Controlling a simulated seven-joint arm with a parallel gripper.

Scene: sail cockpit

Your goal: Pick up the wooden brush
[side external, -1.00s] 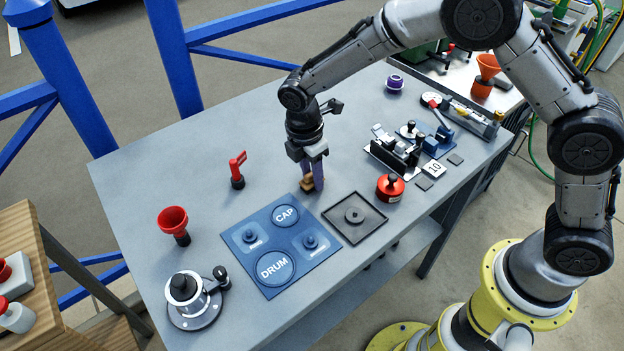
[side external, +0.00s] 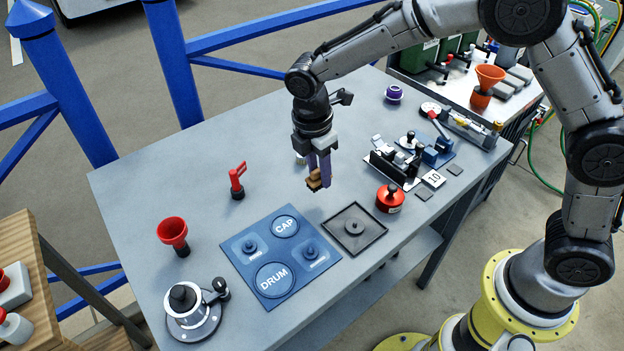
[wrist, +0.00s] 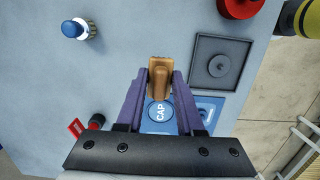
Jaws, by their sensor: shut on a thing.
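The wooden brush (side external: 314,181) is a small tan-brown piece between the purple fingers of my gripper (side external: 320,180). In the side view it appears held above the grey table. In the wrist view the brush (wrist: 160,78) sits between the tips of my gripper (wrist: 160,80), with the blue mat behind it. My gripper is shut on the brush. The lower part of the brush and its bristles cannot be made out.
A blue mat (side external: 247,270) marked CAP and DRUM and a black square tray (side external: 340,238) lie below and in front. A red round pot (side external: 390,198) stands to the right. A red flag-like piece (side external: 237,180) stands to the left. The table's back left is clear.

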